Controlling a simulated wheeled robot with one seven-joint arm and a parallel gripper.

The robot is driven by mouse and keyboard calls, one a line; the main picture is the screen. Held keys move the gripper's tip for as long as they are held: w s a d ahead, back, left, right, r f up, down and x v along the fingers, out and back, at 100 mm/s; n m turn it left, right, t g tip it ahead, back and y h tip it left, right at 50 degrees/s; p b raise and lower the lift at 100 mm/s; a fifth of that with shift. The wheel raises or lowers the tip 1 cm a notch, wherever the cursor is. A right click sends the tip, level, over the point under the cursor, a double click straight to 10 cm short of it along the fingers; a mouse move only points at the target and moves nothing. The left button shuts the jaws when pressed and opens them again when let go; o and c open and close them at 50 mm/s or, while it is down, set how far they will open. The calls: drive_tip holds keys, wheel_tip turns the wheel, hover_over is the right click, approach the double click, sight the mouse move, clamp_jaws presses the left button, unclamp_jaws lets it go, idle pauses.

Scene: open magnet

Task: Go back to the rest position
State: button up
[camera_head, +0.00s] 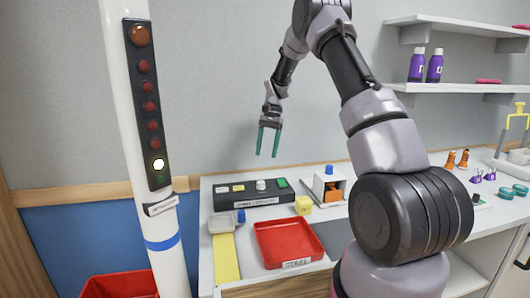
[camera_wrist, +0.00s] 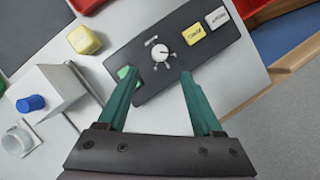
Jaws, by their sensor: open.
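My gripper (camera_head: 268,141) hangs in the air above the back left of the white bench (camera_head: 207,193) in the head view, fingers pointing down. Its two teal fingers are apart with nothing between them. In the wrist view my gripper (camera_wrist: 158,98) is also open and empty. A dark control box (camera_wrist: 172,52) with a white knob (camera_wrist: 160,53), a yellow button, a white button and a green button lies below it. The control box (camera_head: 258,200) stands at the back of the bench in the head view.
A white post (camera_head: 163,240) with a lamp panel stands at left. Shelves (camera_head: 450,87) with purple bottles hang at right. The air around my gripper is clear.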

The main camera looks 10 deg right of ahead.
drive_tip(key=s+d+r+n+t, duration=0.1)
drive_tip(key=s+r+t, duration=0.1)
drive_tip(key=s+r, duration=0.6)
drive_tip(key=s+r+n+t, duration=0.1)
drive_tip(key=s+r+t, duration=0.3)
drive_tip(key=r, duration=0.8)
drive_tip(key=s+d+r+t, duration=0.1)
drive_tip(key=s+r+t, duration=0.1)
drive_tip(key=s, duration=0.9)
drive_tip(key=s+r+n+t, duration=0.1)
drive_tip(key=s+r+t, duration=0.1)
drive_tip(key=s, duration=0.8)
drive_tip(key=shift+s+d+r+n+t+h, duration=0.15)
drive_tip(key=shift+s+d+n+t+h, duration=0.15)
drive_tip(key=shift+s+d+h, duration=0.1)
